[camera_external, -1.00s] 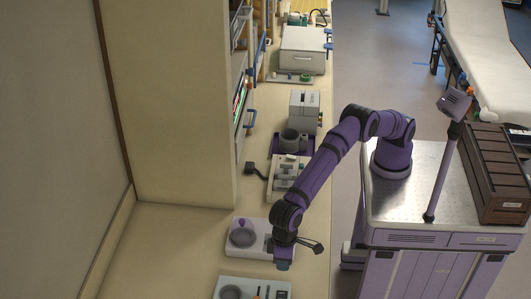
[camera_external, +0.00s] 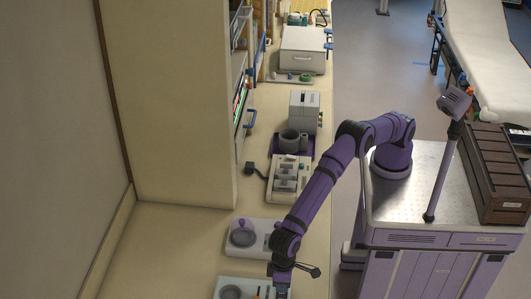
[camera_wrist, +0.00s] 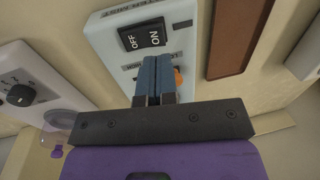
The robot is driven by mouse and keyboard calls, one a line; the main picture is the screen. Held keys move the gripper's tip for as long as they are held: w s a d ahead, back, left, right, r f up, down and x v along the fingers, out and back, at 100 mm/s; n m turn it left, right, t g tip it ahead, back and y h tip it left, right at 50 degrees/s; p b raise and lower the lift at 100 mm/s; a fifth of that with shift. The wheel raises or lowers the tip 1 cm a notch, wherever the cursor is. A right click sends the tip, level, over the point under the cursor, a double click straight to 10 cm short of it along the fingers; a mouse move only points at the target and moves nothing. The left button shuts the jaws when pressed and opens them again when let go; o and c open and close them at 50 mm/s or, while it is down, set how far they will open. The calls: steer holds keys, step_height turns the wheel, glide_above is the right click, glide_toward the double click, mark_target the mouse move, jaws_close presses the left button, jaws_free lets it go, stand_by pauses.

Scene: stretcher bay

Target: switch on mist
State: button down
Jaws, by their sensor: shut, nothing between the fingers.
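In the wrist view a pale blue-white panel (camera_wrist: 110,42) carries a black rocker switch (camera_wrist: 131,39) marked OFF on its left half and ON on its right half. A partly cut-off label above it ends in "MIST". I cannot tell which half is pressed. My gripper (camera_wrist: 154,59) is shut and empty. Its blue fingertips appear just below the switch, and I cannot tell whether they touch the panel. They hide part of a second label and an orange part. In the external view the pale device (camera_external: 226,283) is at the bottom edge, with my gripper (camera_external: 281,291) over its right side.
A white unit with a grey round dish (camera_external: 242,237) stands beside it. A dial (camera_wrist: 21,95) shows at left in the wrist view, and a brown strip (camera_wrist: 237,38) lies at right. More devices (camera_external: 290,178) line the counter farther back. The counter's left part is clear.

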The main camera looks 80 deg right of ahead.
mark_target(282, 298)
steer(key=shift+a+f, duration=0.2)
steer(key=shift+f, duration=0.95)
steer(key=shift+a+f, duration=0.15)
steer(key=shift+f, duration=1)
steer(key=shift+f, duration=0.1)
steer(key=shift+a+f, duration=0.1)
steer(key=shift+f, duration=0.15)
steer(key=shift+r, duration=0.1)
steer(key=shift+d+r, duration=0.35)
steer(key=shift+d, duration=0.4)
steer(key=shift+r, duration=0.1)
step_height(282, 298, up, 14)
steer(key=a, duration=0.2)
steer(key=shift+a+f, duration=0.15)
steer(key=shift+f, duration=0.05)
